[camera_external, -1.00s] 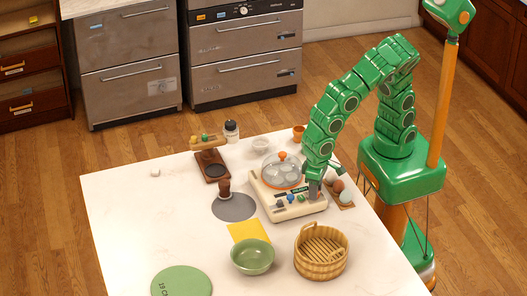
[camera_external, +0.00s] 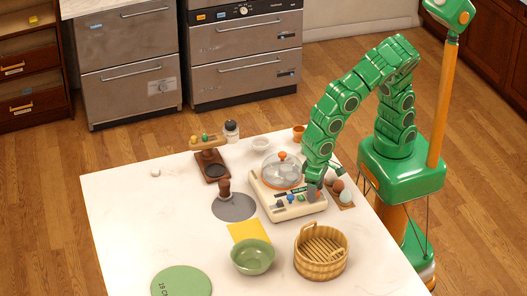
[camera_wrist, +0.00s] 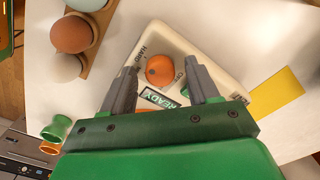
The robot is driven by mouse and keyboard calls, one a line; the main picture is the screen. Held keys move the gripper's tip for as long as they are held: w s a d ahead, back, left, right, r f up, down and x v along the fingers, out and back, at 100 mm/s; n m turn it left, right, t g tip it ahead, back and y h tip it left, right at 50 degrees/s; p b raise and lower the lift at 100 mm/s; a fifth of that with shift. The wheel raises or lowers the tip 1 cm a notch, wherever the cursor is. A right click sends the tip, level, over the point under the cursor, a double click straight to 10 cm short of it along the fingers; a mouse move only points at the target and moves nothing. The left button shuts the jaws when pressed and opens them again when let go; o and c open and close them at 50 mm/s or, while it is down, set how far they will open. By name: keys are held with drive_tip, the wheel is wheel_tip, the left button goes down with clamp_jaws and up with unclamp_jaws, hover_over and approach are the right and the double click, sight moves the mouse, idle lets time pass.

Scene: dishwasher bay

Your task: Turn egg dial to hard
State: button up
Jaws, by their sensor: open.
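The cream egg cooker (camera_external: 296,212) stands on the white table with a clear domed lid (camera_external: 281,168). Its round orange dial (camera_wrist: 160,71) shows in the wrist view, with a small dark mark on its left part. The word HARD is printed on the panel up and left of the dial. Another small label, hard to read, is at its lower right. A READY plate (camera_wrist: 158,98) lies below the dial. My gripper (camera_wrist: 163,66) is open, with one finger on each side of the dial and visible gaps. In the outside view my gripper (camera_external: 313,187) hides the dial.
A tray with eggs (camera_external: 340,192) stands close to the right of the cooker. A wooden basket (camera_external: 321,251), green bowl (camera_external: 252,257) and yellow cloth (camera_external: 249,232) lie in front. A stand (camera_external: 212,167) is at the left. The table's left side is mostly clear.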

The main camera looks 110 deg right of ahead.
drive_tip(key=shift+r, duration=0.1)
drive_tip(key=shift+r, duration=3.8)
drive_tip(key=shift+d, duration=0.1)
drive_tip(key=s+d+r+n+t+y, duration=0.1)
drive_tip(key=s+d+r+n+y, duration=0.1)
drive_tip(key=s+d+r, duration=0.4)
drive_tip(key=s+d+r+n+y, duration=0.1)
drive_tip(key=s+d+r+y, duration=0.2)
drive_tip(key=d, duration=0.5)
drive_tip(key=s+d+f+n+g+h, duration=0.1)
drive_tip(key=s+d+f+n+h, duration=0.1)
drive_tip(key=s+d, duration=0.3)
drive_tip(key=s+d+f+n+g+h, duration=0.1)
drive_tip(key=s+d+f+n+h, duration=0.2)
drive_tip(key=s, duration=1.1)
wheel_tip(320, 180, down, 2)
drive_tip(key=shift+s+d+f+n+g, duration=0.1)
drive_tip(key=shift+s+d+n+g, duration=0.25)
drive_tip(key=shift+d, duration=0.8)
drive_tip(key=shift+c, duration=0.2)
